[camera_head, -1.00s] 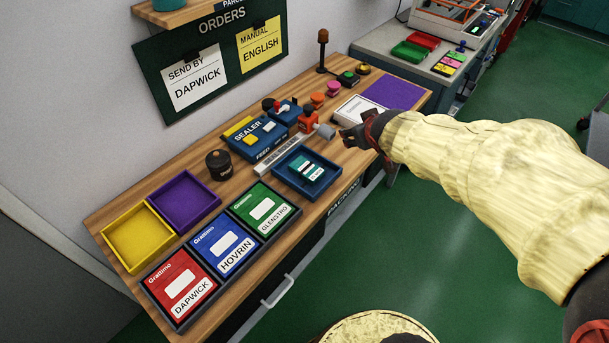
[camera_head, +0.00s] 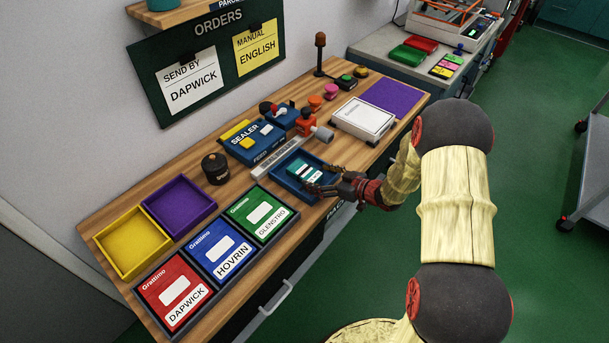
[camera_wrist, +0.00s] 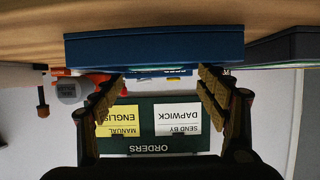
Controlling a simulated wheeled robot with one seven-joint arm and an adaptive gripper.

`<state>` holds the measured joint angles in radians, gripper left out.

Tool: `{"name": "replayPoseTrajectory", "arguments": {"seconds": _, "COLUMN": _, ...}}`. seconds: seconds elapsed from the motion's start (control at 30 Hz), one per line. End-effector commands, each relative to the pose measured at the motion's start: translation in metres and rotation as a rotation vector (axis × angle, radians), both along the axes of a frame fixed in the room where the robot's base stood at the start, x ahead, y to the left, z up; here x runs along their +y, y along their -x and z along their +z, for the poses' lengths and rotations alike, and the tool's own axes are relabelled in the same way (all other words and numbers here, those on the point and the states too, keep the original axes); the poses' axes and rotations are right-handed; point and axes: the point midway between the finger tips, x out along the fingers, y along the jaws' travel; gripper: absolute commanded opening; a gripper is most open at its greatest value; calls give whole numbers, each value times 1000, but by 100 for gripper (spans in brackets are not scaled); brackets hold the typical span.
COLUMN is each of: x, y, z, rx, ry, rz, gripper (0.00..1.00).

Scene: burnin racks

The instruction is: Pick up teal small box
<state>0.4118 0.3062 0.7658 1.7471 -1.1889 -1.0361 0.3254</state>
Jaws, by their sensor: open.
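The teal small box (camera_head: 304,172) with a white label lies in a blue tray (camera_head: 281,180) near the front edge of the wooden bench. My gripper (camera_head: 312,183) is at the right front side of that tray, low and close to the box. In the wrist view my gripper (camera_wrist: 161,95) has its two fingers apart with nothing between them. The blue tray's wall (camera_wrist: 150,48) fills the upper middle there, and only a thin teal strip of the box shows below it. Whether a finger touches the tray or box I cannot tell.
Left of the tray are red (camera_head: 174,290), blue (camera_head: 221,247) and green (camera_head: 258,213) Grattimo boxes. The sealer (camera_head: 252,143) stands behind. A white box (camera_head: 363,118) lies to the right, beside a purple mat (camera_head: 396,97).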

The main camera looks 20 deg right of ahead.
Motion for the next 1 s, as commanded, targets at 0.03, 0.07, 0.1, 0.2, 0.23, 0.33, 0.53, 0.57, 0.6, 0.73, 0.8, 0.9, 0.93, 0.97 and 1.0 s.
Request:
{"name": "replayPoseTrajectory", "arguments": {"seconds": 0.03, "x": 3, "y": -3, "z": -3, "rx": 1, "ry": 1, "rz": 0, "gripper": 74}}
{"name": "replayPoseTrajectory", "arguments": {"seconds": 0.07, "x": 3, "y": -5, "z": -3, "rx": 0, "ry": 1, "rz": 0, "gripper": 74}}
{"name": "replayPoseTrajectory", "arguments": {"seconds": 0.1, "x": 4, "y": -7, "z": -4, "rx": 0, "ry": 2, "rz": -1, "gripper": 74}}
{"name": "replayPoseTrajectory", "arguments": {"seconds": 0.2, "x": 9, "y": -15, "z": -8, "rx": -1, "ry": 1, "rz": 1, "gripper": 74}}
{"name": "replayPoseTrajectory", "arguments": {"seconds": 0.23, "x": 11, "y": -18, "z": -9, "rx": -1, "ry": 1, "rz": 1, "gripper": 74}}
{"name": "replayPoseTrajectory", "arguments": {"seconds": 0.33, "x": 18, "y": -31, "z": -15, "rx": -2, "ry": 2, "rz": 1, "gripper": 74}}
{"name": "replayPoseTrajectory", "arguments": {"seconds": 0.53, "x": 28, "y": -45, "z": -20, "rx": 0, "ry": 2, "rz": -1, "gripper": 74}}
{"name": "replayPoseTrajectory", "arguments": {"seconds": 0.57, "x": 28, "y": -46, "z": -20, "rx": 0, "ry": 1, "rz": -2, "gripper": 74}}
{"name": "replayPoseTrajectory", "arguments": {"seconds": 0.6, "x": 28, "y": -46, "z": -19, "rx": 0, "ry": 2, "rz": -3, "gripper": 74}}
{"name": "replayPoseTrajectory", "arguments": {"seconds": 0.73, "x": 27, "y": -45, "z": -19, "rx": 0, "ry": 2, "rz": -3, "gripper": 73}}
{"name": "replayPoseTrajectory", "arguments": {"seconds": 0.8, "x": 27, "y": -45, "z": -19, "rx": 0, "ry": 2, "rz": -3, "gripper": 69}}
{"name": "replayPoseTrajectory", "arguments": {"seconds": 0.9, "x": 27, "y": -45, "z": -19, "rx": 0, "ry": 2, "rz": -3, "gripper": 63}}
{"name": "replayPoseTrajectory", "arguments": {"seconds": 0.93, "x": 27, "y": -45, "z": -19, "rx": 0, "ry": 2, "rz": -3, "gripper": 62}}
{"name": "replayPoseTrajectory", "arguments": {"seconds": 0.97, "x": 27, "y": -45, "z": -19, "rx": 0, "ry": 2, "rz": -3, "gripper": 60}}
{"name": "replayPoseTrajectory", "arguments": {"seconds": 1.0, "x": 27, "y": -45, "z": -19, "rx": 0, "ry": 2, "rz": -3, "gripper": 58}}
